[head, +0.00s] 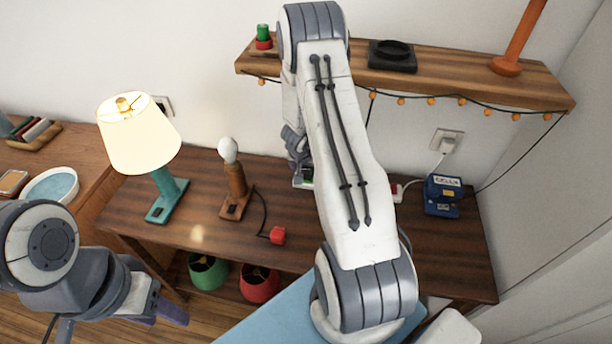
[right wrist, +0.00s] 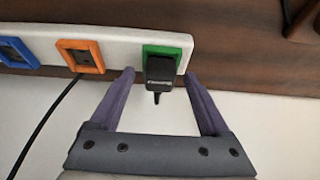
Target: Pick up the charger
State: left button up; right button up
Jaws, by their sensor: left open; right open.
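A black charger (right wrist: 160,72) sits in the green-framed socket (right wrist: 178,50) of a white power strip (right wrist: 120,47). My right gripper (right wrist: 158,78) is open, with one finger on each side of the charger and a gap visible beside it. In the head view my right gripper (head: 300,172) is at the back of the wooden table, mostly hidden by my own arm, and the charger cannot be made out there. My left gripper (head: 168,312) is at the lower left, open and empty, away from the charger.
Orange (right wrist: 82,56) and blue (right wrist: 14,52) sockets are beside the green one; a black cord runs from the orange one. A lamp (head: 140,135), a bulb stand (head: 235,185) and a blue box (head: 442,195) stand on the table. A shelf (head: 470,75) hangs above.

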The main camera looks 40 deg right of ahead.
grip_shut()
dwell(0.3)
